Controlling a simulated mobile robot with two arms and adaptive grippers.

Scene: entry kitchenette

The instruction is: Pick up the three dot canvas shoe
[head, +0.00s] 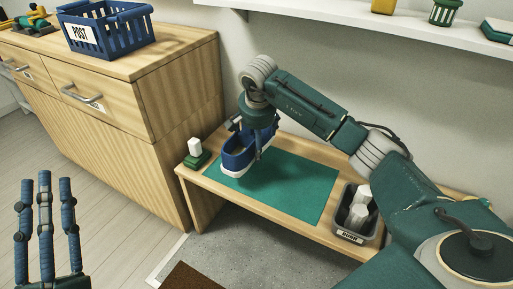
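A blue canvas shoe (235,161) with a white sole is at the back left of the green mat (290,190) on the low wooden bench. No dots can be made out on it. My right gripper (252,138) points down at the shoe from above, with dark fingers at its opening and along its near side. It hides part of the shoe. Whether the fingers press on it cannot be told. My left gripper (45,183) is at the lower left, away from the bench, with its blue fingers pointing up, spread and empty.
A green brush-like item with a white top (195,152) stands left of the shoe. A dark labelled bin (357,236) with white items is on the bench's right. A wooden cabinet (175,80) with a blue POST basket (108,30) adjoins on the left. A white shelf (390,22) hangs above.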

